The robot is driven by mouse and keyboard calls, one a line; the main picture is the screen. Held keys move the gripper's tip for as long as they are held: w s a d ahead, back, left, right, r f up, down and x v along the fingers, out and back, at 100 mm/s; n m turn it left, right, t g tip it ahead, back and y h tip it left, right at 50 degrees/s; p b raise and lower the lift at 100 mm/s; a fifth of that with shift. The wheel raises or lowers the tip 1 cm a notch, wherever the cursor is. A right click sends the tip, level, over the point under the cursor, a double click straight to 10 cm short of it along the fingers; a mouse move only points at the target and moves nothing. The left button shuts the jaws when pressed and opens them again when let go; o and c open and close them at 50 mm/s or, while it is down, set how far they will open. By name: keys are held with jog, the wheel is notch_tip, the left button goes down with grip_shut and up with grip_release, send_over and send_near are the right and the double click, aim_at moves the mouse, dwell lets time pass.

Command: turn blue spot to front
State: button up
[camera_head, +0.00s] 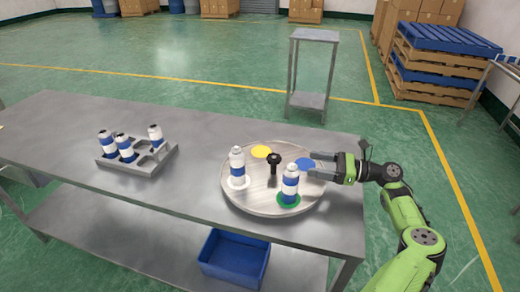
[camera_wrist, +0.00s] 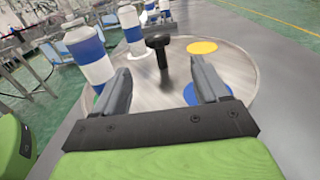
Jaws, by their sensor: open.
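The round turntable (camera_head: 255,205) lies on the metal table's right end, with a black knob (camera_head: 273,162) upright at its centre. The blue spot (camera_head: 304,163) is bare on the right side, partly covered by my gripper (camera_head: 316,166). In the wrist view the blue spot (camera_wrist: 192,94) shows beside the right finger. My gripper is open and empty, reaching in from the right over the rim. Its fingers point toward the knob (camera_wrist: 158,44) without touching it. The yellow spot (camera_head: 261,151) is bare at the back.
One blue-and-white can (camera_head: 290,186) stands on the green spot (camera_head: 281,203) at the front; another can (camera_head: 237,164) stands on the white spot (camera_head: 239,184) at left. A grey tray (camera_head: 160,161) with several cans is farther left. A blue bin (camera_head: 235,258) sits below.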

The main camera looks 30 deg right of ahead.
aim_at(269, 156)
jog(key=shift+w+a, duration=0.1)
jog(key=shift+a, duration=0.25)
jog(key=b+x, duration=0.3)
jog(key=x, duration=1.1)
jog(key=shift+w+a+b, duration=0.2)
jog(key=shift+a+b, duration=0.05)
jog(key=shift+b, duration=0.15)
jog(key=shift+c, duration=0.5)
grip_shut()
